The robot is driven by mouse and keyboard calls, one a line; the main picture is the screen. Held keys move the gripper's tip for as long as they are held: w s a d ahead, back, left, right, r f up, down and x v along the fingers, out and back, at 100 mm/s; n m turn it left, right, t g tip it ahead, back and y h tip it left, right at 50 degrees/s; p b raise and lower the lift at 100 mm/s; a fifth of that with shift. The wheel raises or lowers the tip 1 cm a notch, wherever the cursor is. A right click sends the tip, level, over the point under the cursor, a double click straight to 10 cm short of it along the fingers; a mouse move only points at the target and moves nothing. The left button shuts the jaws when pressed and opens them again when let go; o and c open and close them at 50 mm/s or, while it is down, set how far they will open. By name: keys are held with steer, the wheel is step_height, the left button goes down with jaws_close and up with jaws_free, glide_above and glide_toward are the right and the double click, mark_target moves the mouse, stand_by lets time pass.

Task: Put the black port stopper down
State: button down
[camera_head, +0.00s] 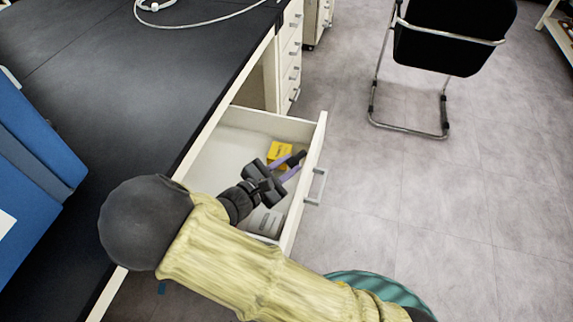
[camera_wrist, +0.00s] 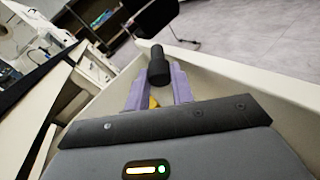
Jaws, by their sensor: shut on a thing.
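The black port stopper (camera_wrist: 159,66) is a dark cylinder with a wider lower part, between the purple fingertips of my gripper (camera_wrist: 159,88). It also shows in the head view (camera_head: 297,158) at the ends of the fingers. My gripper (camera_head: 290,167) is shut on the stopper and is over or inside an open drawer (camera_head: 225,148). I cannot tell whether the stopper touches the drawer. My arm and gripper hide part of the drawer's inside.
A yellow object (camera_head: 280,152) and a grey-white object (camera_head: 265,222) lie in the drawer. The black benchtop (camera_head: 130,85) is to the left, with a blue device (camera_head: 40,150) on it. A black chair (camera_head: 450,40) stands at the upper right. Floor to the right is clear.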

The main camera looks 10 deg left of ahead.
steer(key=shift+f, duration=0.4)
steer(key=c, duration=1.5)
jaws_free()
steer(key=shift+r, duration=0.3)
steer(key=p+v, duration=0.1)
steer(key=v, duration=0.5)
steer(key=p+v, duration=0.1)
steer(key=v, duration=0.5)
steer(key=shift+r+p, duration=0.25)
steer(key=shift+p, duration=0.15)
